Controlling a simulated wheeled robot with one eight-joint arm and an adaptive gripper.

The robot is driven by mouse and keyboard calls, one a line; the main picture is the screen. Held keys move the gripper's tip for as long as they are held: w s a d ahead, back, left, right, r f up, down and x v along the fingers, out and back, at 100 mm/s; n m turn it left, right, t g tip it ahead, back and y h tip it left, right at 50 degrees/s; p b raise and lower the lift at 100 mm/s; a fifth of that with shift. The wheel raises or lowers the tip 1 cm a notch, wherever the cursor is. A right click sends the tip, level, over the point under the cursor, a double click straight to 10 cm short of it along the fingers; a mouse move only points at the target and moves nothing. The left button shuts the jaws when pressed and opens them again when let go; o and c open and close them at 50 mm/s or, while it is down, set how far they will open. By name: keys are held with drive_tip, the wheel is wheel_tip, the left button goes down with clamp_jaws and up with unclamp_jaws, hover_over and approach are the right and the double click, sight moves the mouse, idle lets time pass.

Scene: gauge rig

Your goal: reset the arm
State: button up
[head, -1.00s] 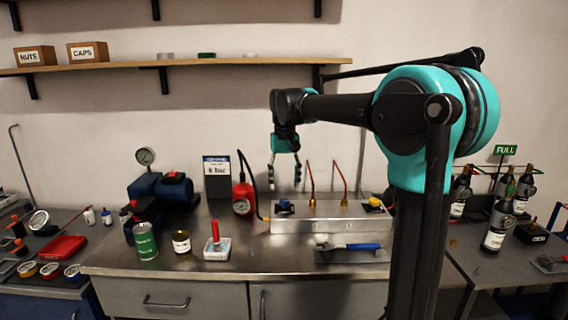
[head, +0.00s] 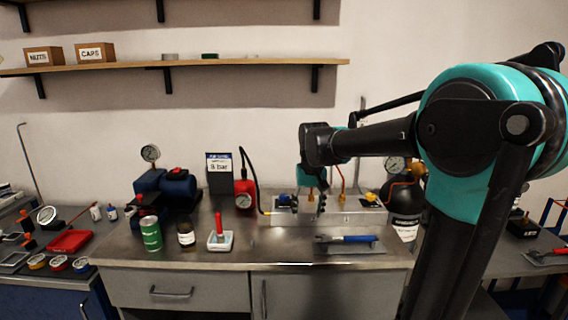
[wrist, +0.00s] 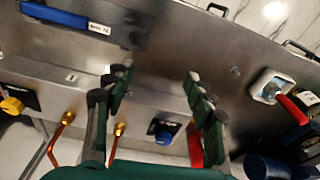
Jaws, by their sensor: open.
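My teal and black arm reaches in from the right in the head view. My gripper (head: 314,208) hangs down in front of the metal manifold box (head: 345,218), above the bench. Its fingers are apart with nothing between them, as the wrist view also shows (wrist: 157,76). The manifold has a blue knob (wrist: 165,132), a yellow knob (wrist: 12,104) and copper pipes (wrist: 119,130). My gripper partly covers the box in the head view. Whether the fingers touch it, I cannot tell.
A blue-handled wrench (head: 346,238) lies on a mat at the bench front. A red-handled tool (head: 219,230) stands in a white tray, left of my gripper. A green can (head: 151,234) and a brown jar (head: 186,234) are further left. A black bottle (head: 402,205) stands behind my arm.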

drive_tip(key=s+d+f+t, duration=0.1)
drive_tip(key=s+d+f, duration=0.4)
drive_tip(key=s+f, duration=0.4)
drive_tip(key=s+d+f+m+t, duration=0.1)
drive_tip(key=s+d+f, duration=0.5)
drive_tip(key=s+f, duration=0.3)
drive_tip(key=shift+s+d+t, duration=0.25)
drive_tip(key=shift+s+t, duration=0.15)
drive_tip(key=shift+s, duration=0.15)
